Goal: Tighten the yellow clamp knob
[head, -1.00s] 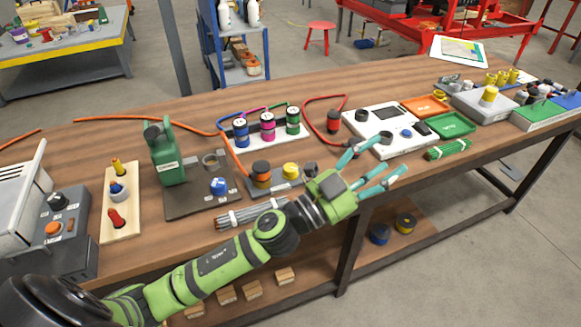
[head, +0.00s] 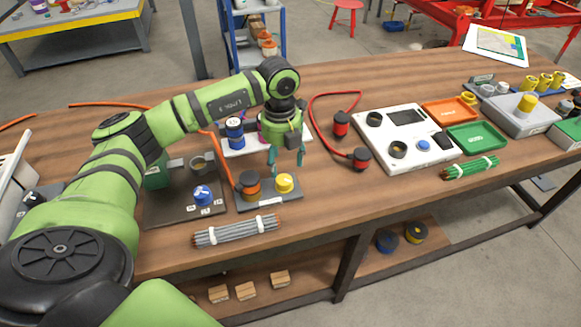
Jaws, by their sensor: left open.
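The yellow knob (head: 285,182) sits on a small grey plate (head: 268,202), beside a black-and-orange cap (head: 249,184). My left gripper (head: 286,166) points down just above and behind the knob. Its teal fingers are apart and nothing shows between them; I cannot tell whether a fingertip touches the knob. The knob's top and front are visible. My right gripper is not in view.
A blue knob (head: 202,195) stands on a dark plate at left. A grey rod bundle (head: 237,230) lies in front. A red hose (head: 313,116) and a white panel (head: 400,160) are to the right. Bare wood (head: 350,205) is clear at front right.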

